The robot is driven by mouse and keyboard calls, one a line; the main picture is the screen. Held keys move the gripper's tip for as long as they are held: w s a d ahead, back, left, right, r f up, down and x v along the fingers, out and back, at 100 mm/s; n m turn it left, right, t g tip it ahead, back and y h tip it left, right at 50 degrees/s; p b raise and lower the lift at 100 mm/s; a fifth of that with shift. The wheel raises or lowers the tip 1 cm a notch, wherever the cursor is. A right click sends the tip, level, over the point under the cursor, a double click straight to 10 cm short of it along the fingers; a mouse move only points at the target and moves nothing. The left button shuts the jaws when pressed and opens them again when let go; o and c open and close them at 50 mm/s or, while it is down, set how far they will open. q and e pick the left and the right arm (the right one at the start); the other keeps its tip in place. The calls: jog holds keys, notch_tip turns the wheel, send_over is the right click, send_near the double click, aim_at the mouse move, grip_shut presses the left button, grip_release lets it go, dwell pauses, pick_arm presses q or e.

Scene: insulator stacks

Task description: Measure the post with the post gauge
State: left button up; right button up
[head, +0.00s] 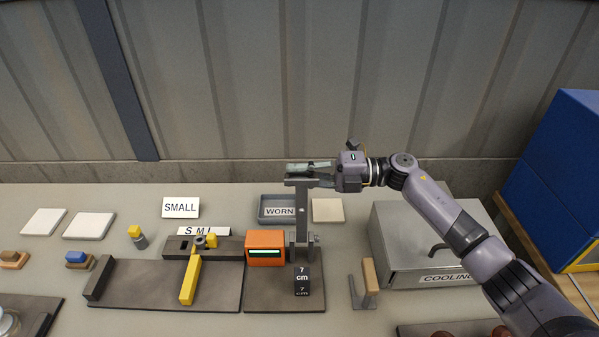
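An upright grey post (302,215) with a flat crosspiece at its top stands on a dark base plate (262,299). An orange box (265,241) with a lit green display sits just left of it on the same plate. A black block (302,280) marked "7 cm" is in front of the post. I cannot tell which of these parts make up the post gauge. My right gripper (312,172) points left at the top of the post, at the crosspiece. Its fingers overlap the crosspiece, so I cannot tell whether they grip it. My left gripper is out of view.
A yellow-handled tool (190,280) lies on a dark fixture left of the orange box. A "WORN" tray (263,200) is behind. A grey "COOLING" box (400,268) and a small wood-topped stand (369,277) are right. White pads (88,226) lie far left.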

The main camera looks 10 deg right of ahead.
grip_shut()
jog(key=shift+f, duration=0.2)
jog(key=shift+s, duration=0.1)
